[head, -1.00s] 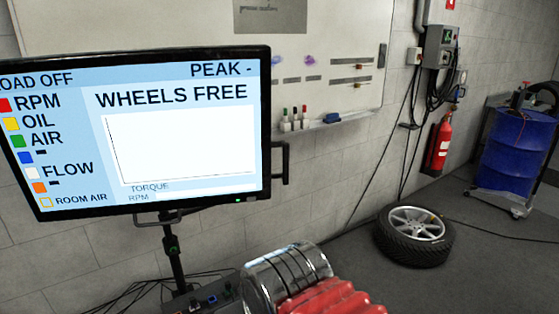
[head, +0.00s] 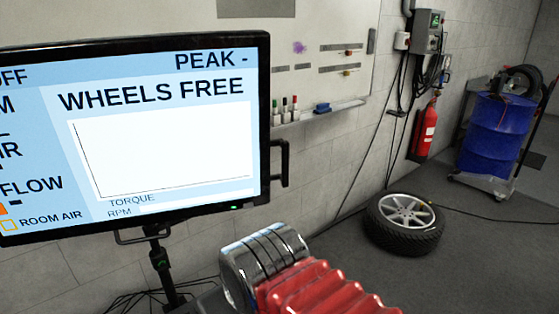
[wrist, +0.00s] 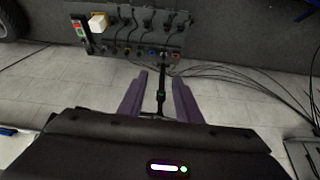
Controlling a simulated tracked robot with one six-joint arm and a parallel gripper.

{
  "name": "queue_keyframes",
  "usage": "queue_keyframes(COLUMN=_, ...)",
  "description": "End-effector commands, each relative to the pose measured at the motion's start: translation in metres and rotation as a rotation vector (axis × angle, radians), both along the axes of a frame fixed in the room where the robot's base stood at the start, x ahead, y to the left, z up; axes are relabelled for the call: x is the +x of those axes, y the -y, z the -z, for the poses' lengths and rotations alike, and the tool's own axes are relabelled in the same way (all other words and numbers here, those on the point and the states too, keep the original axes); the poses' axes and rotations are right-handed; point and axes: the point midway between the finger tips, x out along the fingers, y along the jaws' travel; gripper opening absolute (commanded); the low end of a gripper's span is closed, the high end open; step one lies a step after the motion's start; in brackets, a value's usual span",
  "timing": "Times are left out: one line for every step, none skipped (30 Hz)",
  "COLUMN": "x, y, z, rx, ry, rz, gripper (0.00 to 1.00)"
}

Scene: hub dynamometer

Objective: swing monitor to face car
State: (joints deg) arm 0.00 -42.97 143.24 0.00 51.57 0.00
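The monitor (head: 165,135) stands at the left of the head view on a thin black stand (head: 164,270). Its lit screen reads "WHEELS FREE" and faces my head camera at a slight angle; its left part is cut off. A dark handle (head: 285,163) sticks out from its right edge. In the wrist view, my gripper (wrist: 160,74) has two purple-grey fingers spread apart. Part of a thin black stand (wrist: 161,95) shows between and beyond them. I see nothing gripped. The gripper cannot be made out in the head view. No car is in view.
A wheel (head: 405,222) lies on the floor, with a blue drum (head: 497,130) on a cart behind it. A red extinguisher (head: 425,130) hangs by the wall. A cable box (wrist: 135,30) with several leads shows in the wrist view. Floor right of the wheel is mostly clear.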

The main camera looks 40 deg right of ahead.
Motion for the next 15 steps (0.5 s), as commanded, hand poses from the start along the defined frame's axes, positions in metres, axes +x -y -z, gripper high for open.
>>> queue_keyframes(x=0.0, y=0.0, z=0.0, rx=0.0, ry=0.0, rz=0.0, gripper=0.31)
queue_keyframes(x=0.0, y=0.0, z=0.0, rx=0.0, ry=0.0, rz=0.0, gripper=0.31)
queue_keyframes(x=0.0, y=0.0, z=0.0, rx=0.0, ry=0.0, rz=0.0, gripper=0.31)
queue_keyframes(x=0.0, y=0.0, z=0.0, rx=0.0, ry=0.0, rz=0.0, gripper=0.31)
queue_keyframes(x=0.0, y=0.0, z=0.0, rx=0.0, ry=0.0, rz=0.0, gripper=0.31)
queue_keyframes(x=0.0, y=0.0, z=0.0, rx=0.0, ry=0.0, rz=0.0, gripper=0.32)
queue_keyframes(x=0.0, y=0.0, z=0.0, rx=0.0, ry=0.0, rz=0.0, gripper=0.34)
queue_keyframes(x=0.0, y=0.0, z=0.0, rx=0.0, ry=0.001, rz=0.001, gripper=0.36)
queue_keyframes(x=0.001, y=0.001, z=0.0, rx=-0.001, ry=0.003, rz=0.004, gripper=0.36)
queue_keyframes(x=0.003, y=0.002, z=-0.001, rx=-0.002, ry=0.006, rz=0.007, gripper=0.36)
queue_keyframes(x=0.005, y=0.004, z=-0.001, rx=-0.004, ry=0.011, rz=0.011, gripper=0.36)
queue_keyframes(x=0.009, y=0.007, z=-0.001, rx=-0.007, ry=0.022, rz=0.021, gripper=0.36)
queue_keyframes(x=0.013, y=0.01, z=-0.001, rx=-0.011, ry=0.03, rz=0.028, gripper=0.36)
queue_keyframes(x=0.018, y=0.013, z=-0.001, rx=-0.015, ry=0.042, rz=0.042, gripper=0.36)
queue_keyframes(x=0.026, y=0.019, z=-0.002, rx=-0.023, ry=0.061, rz=0.059, gripper=0.36)
